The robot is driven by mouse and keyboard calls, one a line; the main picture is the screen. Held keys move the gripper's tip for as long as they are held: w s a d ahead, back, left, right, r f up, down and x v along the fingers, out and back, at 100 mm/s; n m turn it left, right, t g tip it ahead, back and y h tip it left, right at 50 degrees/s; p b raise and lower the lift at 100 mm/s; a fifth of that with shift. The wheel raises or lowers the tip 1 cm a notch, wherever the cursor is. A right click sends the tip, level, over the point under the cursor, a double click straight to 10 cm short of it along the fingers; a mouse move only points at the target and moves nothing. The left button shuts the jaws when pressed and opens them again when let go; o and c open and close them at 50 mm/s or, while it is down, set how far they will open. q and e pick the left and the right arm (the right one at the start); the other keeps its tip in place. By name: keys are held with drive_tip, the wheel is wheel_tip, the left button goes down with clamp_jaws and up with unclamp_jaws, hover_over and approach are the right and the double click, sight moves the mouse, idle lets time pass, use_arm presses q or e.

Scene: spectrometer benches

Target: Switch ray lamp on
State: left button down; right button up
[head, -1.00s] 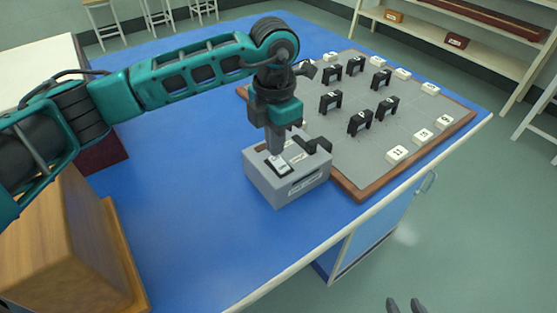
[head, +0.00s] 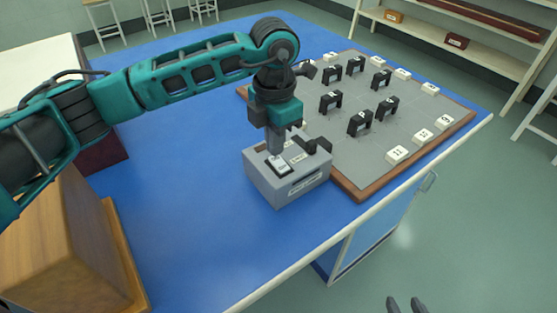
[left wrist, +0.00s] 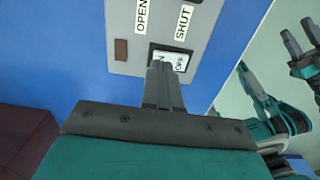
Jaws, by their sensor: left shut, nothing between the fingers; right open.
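The ray lamp's grey control box (head: 298,190) stands on the blue bench in the head view. A white rocker switch in a black frame (head: 279,166) is on its top, and a black lever (head: 318,145) is beside it. My left gripper (head: 274,152) points down at the switch, shut and empty. In the left wrist view the fingertips (left wrist: 163,68) overlap the near edge of the switch (left wrist: 172,60); contact cannot be told. Labels reading OPEN and SHUT show on the box there. My right gripper (head: 406,305) is open at the bottom edge of the head view, away from the bench.
A grey board (head: 350,135) with a wooden rim holds several black holders and white numbered blocks, right behind the box. A wooden case (head: 60,245) stands at the left front. The blue bench top (head: 190,180) is clear left of the box.

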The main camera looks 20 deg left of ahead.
idle(0.4)
use_arm(q)
drive_tip(key=shift+f+b, duration=0.75)
drive_tip(key=shift+f, duration=0.2)
idle(0.3)
drive_tip(key=shift+r+p, duration=2.2)
drive_tip(key=shift+r, duration=1.35)
